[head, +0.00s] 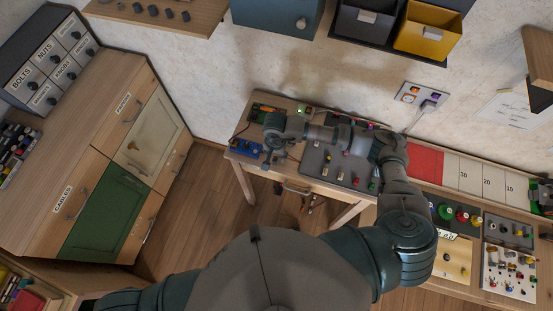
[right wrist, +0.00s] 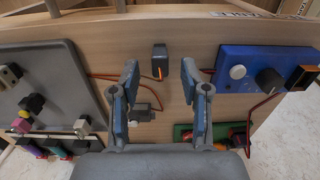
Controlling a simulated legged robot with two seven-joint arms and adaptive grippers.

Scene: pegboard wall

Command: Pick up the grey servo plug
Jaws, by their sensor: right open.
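In the right wrist view a small grey plug (right wrist: 146,113) with a pale tip lies on the wooden bench, a thin orange-red cable running to it. A dark grey block (right wrist: 160,51) with an orange wire stands farther toward the bench edge. I cannot tell for certain which of the two is the servo plug. My right gripper (right wrist: 160,78) is open and empty, its fingers on either side of the grey plug. In the head view my right gripper (head: 272,148) is over the bench's left end and hides the plug. My left gripper is out of view.
A blue box with knobs (right wrist: 265,70) is right of the fingers, and a green board (right wrist: 210,134) lies below it. A grey panel with several connectors (right wrist: 45,90) is on the left.

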